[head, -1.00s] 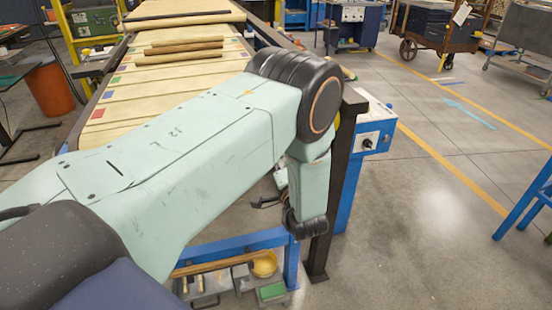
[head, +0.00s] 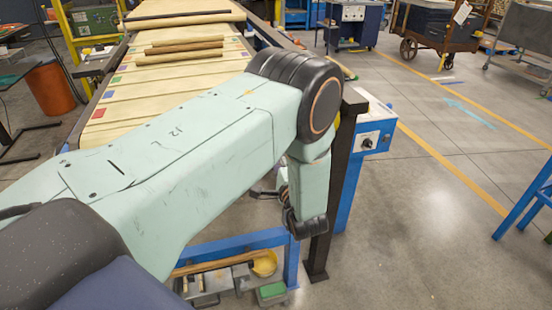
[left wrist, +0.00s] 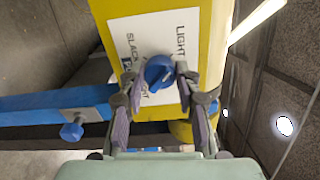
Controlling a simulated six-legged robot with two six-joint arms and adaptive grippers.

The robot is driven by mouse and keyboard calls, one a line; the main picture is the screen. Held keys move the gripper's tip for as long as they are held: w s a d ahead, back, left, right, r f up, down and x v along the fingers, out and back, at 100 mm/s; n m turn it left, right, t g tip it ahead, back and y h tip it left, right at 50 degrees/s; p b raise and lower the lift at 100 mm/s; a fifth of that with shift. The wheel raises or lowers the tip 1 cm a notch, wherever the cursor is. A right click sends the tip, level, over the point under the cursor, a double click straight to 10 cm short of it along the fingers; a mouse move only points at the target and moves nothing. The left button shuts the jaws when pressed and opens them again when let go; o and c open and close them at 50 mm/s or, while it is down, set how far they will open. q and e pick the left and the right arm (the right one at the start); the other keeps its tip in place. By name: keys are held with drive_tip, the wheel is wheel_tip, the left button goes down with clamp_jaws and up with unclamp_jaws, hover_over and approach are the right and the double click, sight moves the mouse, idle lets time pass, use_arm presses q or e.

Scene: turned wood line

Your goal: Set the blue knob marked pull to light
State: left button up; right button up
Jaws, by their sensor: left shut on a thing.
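The blue knob (left wrist: 158,72) sits on a white label plate (left wrist: 152,30) fixed to a yellow box, in the left wrist view. The plate reads LIGHT on the right and SLACK on the left; further lettering is partly covered by the knob and fingers. My left gripper (left wrist: 158,88) has a finger on each side of the knob and is shut on it. I cannot tell which mark the knob points to. In the head view the knob is hidden behind my left arm, and the gripper is mostly hidden. My right gripper is out of view.
A blue beam (left wrist: 40,110) with a blue bolt-like knob (left wrist: 72,131) runs beside the yellow box. In the head view, a blue control box (head: 370,140) with a black dial stands right of my arm.

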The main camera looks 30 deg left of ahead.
use_arm(q)
drive_tip(key=shift+d+f, duration=0.15)
drive_tip(key=shift+d, duration=0.05)
drive_tip(key=o, duration=1.2)
drive_tip(key=shift+d, duration=0.1)
drive_tip(key=shift+c, duration=0.2)
drive_tip(key=shift+a, duration=0.2)
drive_tip(key=v, duration=0.7)
drive_tip(key=shift+s+d, duration=0.15)
drive_tip(key=shift+s, duration=0.05)
